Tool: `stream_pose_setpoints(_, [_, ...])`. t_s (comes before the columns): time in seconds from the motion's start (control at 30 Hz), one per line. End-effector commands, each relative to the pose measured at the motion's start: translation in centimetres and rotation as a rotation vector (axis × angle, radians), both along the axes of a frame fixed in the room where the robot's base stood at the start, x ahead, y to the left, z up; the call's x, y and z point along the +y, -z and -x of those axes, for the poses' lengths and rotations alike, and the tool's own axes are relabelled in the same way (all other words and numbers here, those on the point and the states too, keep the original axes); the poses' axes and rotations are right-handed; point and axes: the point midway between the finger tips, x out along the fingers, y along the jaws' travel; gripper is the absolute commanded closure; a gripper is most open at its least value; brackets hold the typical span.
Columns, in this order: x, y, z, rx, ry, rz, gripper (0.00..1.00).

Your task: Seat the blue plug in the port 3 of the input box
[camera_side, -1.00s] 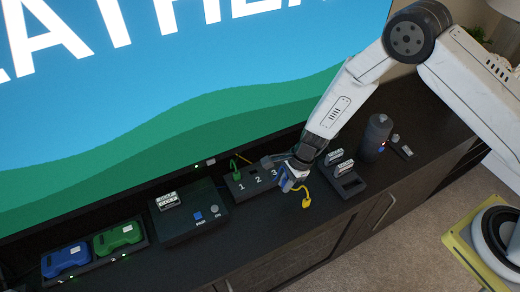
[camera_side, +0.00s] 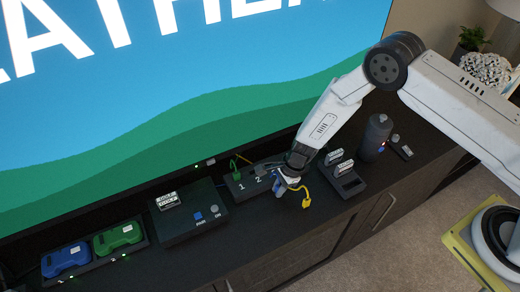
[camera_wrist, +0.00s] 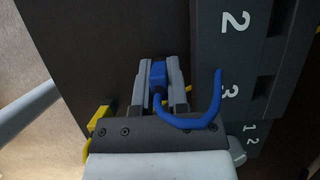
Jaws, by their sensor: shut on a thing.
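My gripper (camera_side: 281,189) is shut on the blue plug (camera_wrist: 158,72), which sits between its two fingers in the wrist view. A blue cable curls from the plug to the right, its end reaching over the input box's edge. The dark input box (camera_wrist: 212,48) lies to the right, with white numerals 2 and 3 and dark port openings beside them. Port 3 (camera_wrist: 263,88) looks empty, and the plug is apart from it. In the side view the input box (camera_side: 249,188) shows 1 and 2; my gripper hides the 3.
A green plug (camera_side: 234,168) stands at port 1. A yellow plug and cable (camera_side: 306,203) lie just right of my gripper. A dark holder with white-labelled blocks (camera_side: 350,184) and a grey cylinder (camera_side: 376,138) are farther right. A black box with buttons (camera_side: 190,222) stands left.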

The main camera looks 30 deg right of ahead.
Motion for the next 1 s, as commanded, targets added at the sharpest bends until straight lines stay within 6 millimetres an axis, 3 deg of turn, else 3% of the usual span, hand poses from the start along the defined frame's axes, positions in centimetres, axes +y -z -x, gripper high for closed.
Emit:
stream_pose_setpoints(0.5, [-0.01,0.76,0.01,0.000,-0.001,0.000,1.00])
stream_pose_setpoints(0.53, [-0.01,0.75,0.00,0.000,-0.001,0.000,0.76])
stream_pose_setpoints(0.57, [-0.01,0.73,0.00,0.000,-0.001,0.000,0.67])
stream_pose_setpoints(1.0, [0.00,0.45,-0.04,-0.001,-0.001,0.000,0.67])
